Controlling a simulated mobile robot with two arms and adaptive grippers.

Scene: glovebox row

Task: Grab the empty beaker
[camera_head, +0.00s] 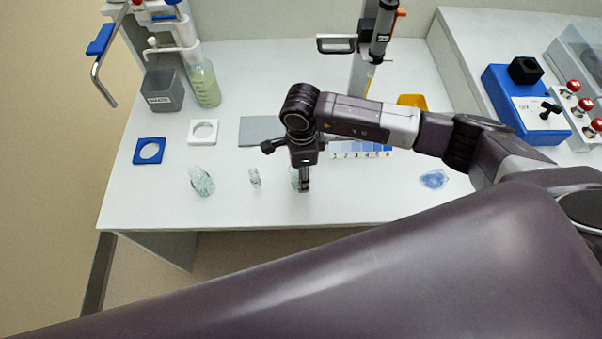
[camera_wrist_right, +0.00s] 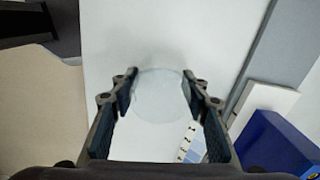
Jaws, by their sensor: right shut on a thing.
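My right gripper (camera_head: 303,186) points down over the front middle of the white bench. It is shut on a clear glass beaker (camera_head: 294,178), mostly hidden behind the fingers in the head view. In the right wrist view the beaker (camera_wrist_right: 160,96) shows as a clear round outline between the two fingers (camera_wrist_right: 165,90), and the pale bench shows through it, with no contents that I can make out. I cannot tell whether its base touches the bench. My left gripper is not in view.
Left of the beaker stand a small clear glass piece (camera_head: 254,178) and a glass vessel with a greenish tint (camera_head: 202,182). A bluish clear dish (camera_head: 433,179) is right.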

